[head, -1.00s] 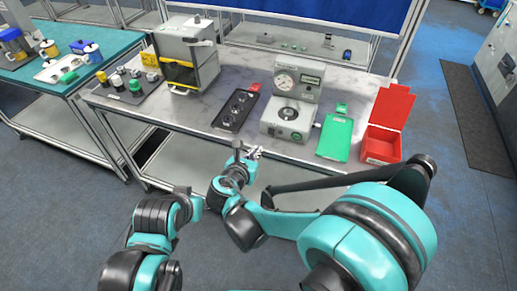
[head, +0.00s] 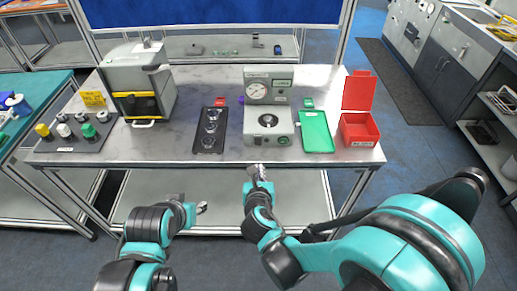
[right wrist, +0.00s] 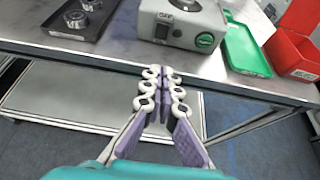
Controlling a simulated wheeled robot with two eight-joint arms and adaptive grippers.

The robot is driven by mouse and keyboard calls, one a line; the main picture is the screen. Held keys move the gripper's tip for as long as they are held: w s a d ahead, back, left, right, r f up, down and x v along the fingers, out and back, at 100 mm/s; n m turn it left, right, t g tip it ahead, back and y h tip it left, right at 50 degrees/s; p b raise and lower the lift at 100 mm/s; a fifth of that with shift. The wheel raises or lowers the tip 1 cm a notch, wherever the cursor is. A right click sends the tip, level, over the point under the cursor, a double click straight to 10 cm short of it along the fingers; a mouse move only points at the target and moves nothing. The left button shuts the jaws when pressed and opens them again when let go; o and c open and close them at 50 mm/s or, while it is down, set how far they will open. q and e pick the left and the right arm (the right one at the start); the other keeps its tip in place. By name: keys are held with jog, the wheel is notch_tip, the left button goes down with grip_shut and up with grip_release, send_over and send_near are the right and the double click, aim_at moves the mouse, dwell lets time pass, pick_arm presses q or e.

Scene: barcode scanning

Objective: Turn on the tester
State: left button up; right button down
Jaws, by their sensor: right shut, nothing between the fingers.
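The tester (head: 268,118) is a grey unit with a round dial gauge on its upright back and a dark round seat on its base. It stands on the table's middle. In the right wrist view the tester (right wrist: 180,18) shows its front with a label and a round green button (right wrist: 205,40). My right gripper (head: 258,170) is in front of the table edge, below and apart from the tester. In the right wrist view its fingers (right wrist: 162,76) are together and empty. My left gripper (head: 201,208) is low at the left, small and partly hidden by its arm.
A black tray with round parts (head: 210,130) lies left of the tester. A green tray (head: 315,132) and an open red box (head: 360,130) stand right. A grey machine (head: 140,80) and a board of knobs (head: 75,132) are at the left. The table's front strip is clear.

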aim_at(258, 145)
jog(key=b+x, duration=0.1)
jog(key=x, duration=0.3)
jog(key=b+x, duration=0.1)
jog(key=x, duration=0.3)
jog(key=r+b+x, duration=0.1)
jog(key=x, duration=0.4)
jog(key=shift+w+f+b, duration=0.1)
jog(key=shift+w+b, duration=0.2)
jog(key=shift+b, duration=0.1)
jog(key=shift+w, duration=0.35)
jog(key=shift+w+f+b, duration=0.2)
jog(key=shift+w+b, duration=0.1)
jog(key=shift+b, duration=0.05)
jog(key=shift+r, duration=0.1)
